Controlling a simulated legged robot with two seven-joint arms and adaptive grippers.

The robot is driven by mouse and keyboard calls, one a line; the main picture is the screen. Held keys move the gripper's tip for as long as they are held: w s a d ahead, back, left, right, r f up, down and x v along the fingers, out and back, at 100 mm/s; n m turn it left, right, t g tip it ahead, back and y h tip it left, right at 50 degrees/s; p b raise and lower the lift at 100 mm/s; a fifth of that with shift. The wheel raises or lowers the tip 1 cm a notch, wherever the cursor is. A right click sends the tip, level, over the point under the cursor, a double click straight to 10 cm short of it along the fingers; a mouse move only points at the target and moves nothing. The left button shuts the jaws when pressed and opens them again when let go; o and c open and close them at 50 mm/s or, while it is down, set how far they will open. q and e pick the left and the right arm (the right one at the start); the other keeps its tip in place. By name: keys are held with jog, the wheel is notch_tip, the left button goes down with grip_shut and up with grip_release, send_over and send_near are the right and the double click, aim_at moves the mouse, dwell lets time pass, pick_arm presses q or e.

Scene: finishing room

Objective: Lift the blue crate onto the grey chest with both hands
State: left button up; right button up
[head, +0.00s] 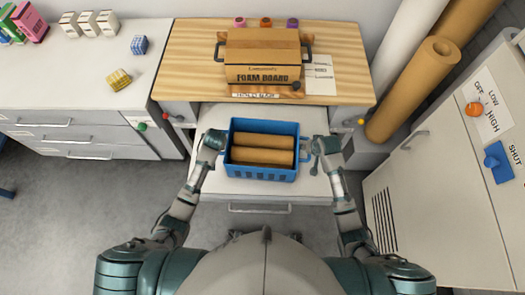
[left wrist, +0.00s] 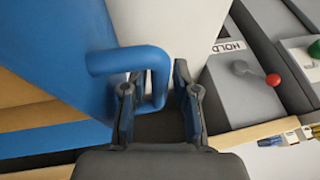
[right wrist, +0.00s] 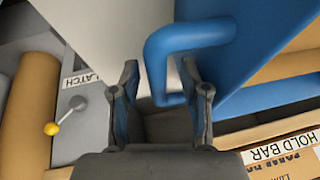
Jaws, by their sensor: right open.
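The blue crate (head: 262,174) holds brown rolls (head: 262,148) and appears to rest on a pale surface (head: 312,192) in front of the wooden bench. My left gripper (head: 213,142) is at its left end and my right gripper (head: 322,147) at its right end. In the left wrist view the blue handle (left wrist: 158,62) passes between the open fingers (left wrist: 158,105), with gaps beside it. In the right wrist view the other handle (right wrist: 158,62) passes between the open fingers (right wrist: 165,105). I cannot tell for certain which unit is the grey chest.
A wooden bench top (head: 190,60) behind carries a foam board box (head: 263,60) and several small pots. Red (head: 166,116) and yellow (head: 361,121) lever knobs flank it. A white drawer unit (head: 75,95) stands left. A pale cabinet (head: 435,195) and brown roll (head: 410,90) stand right.

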pick_arm(q)
jog(key=shift+d, duration=0.1)
jog(key=c, duration=0.5)
pick_arm(e)
jog(key=shift+d, duration=0.1)
jog(key=c, duration=0.5)
pick_arm(q)
grip_shut()
pick_arm(e)
grip_shut()
pick_arm(q)
jog(key=shift+w+r, duration=0.1)
jog(key=shift+r, duration=0.05)
pick_arm(e)
jog(key=shift+r, duration=0.1)
